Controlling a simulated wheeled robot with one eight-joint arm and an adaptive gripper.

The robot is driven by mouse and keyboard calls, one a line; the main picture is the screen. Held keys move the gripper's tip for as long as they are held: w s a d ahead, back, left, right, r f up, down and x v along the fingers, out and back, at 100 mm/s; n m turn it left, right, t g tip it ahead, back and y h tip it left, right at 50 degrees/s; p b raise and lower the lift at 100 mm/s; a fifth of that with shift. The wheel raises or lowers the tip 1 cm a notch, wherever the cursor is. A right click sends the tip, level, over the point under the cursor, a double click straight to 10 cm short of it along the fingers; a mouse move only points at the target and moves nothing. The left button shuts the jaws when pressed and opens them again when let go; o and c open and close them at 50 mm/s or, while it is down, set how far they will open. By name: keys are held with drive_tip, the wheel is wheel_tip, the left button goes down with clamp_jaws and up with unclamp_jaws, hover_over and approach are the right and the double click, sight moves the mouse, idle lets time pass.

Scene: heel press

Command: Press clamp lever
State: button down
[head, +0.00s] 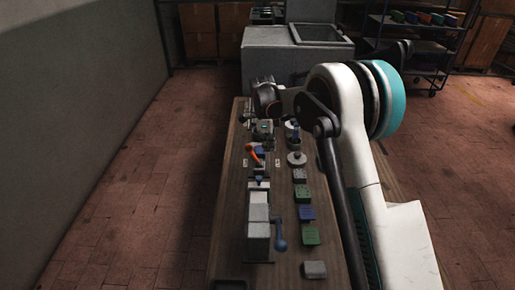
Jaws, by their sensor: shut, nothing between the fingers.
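An orange lever (252,148), which looks like the clamp lever, slants up to the left on a small clamp on the wooden bench (229,225). A small blue block (259,152) sits right beside it. Nearer, a grey-white vise-like device (258,212) has a blue handle (280,236) hanging on its right. My gripper (264,108) is at the end of my arm, above the far part of the bench, beyond the orange lever and apart from it. It is shut and empty; its fingertips are dark and small here.
Several green, blue and grey blocks (306,212) line the bench's right side, with round grey parts (296,158) farther back. A large grey machine (290,58) stands behind the bench. A wall (70,110) is at left. The brick floor (140,190) between is clear.

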wheel_tip(320, 180, up, 10)
drive_tip(key=a+p, duration=0.2)
drive_tip(key=shift+s+a+f, duration=0.15)
drive_tip(key=shift+s+f, duration=0.1)
drive_tip(key=s+d+r+n+t+y+b, duration=0.1)
drive_tip(key=s+d+r+n+t, duration=0.1)
drive_tip(key=s+d+r+n, duration=0.55)
drive_tip(key=s+d+r+n+t, duration=0.1)
drive_tip(key=s+d+r+n, duration=0.2)
drive_tip(key=s+d+r, duration=0.55)
drive_tip(key=s+d+f+n+t, duration=0.1)
drive_tip(key=s+f+n, duration=0.1)
drive_tip(key=s, duration=0.6)
drive_tip(key=s+d+f+n+t+b, duration=0.1)
drive_tip(key=s+f+n, duration=0.2)
drive_tip(key=s, duration=0.5)
drive_tip(key=s+d+f+n+t, duration=0.1)
drive_tip(key=s+f+n, duration=0.2)
drive_tip(key=s, duration=0.6)
drive_tip(key=shift+d+n+t+b, duration=0.2)
drive_tip(key=shift+n+t+b, duration=0.1)
drive_tip(key=shift+n, duration=0.55)
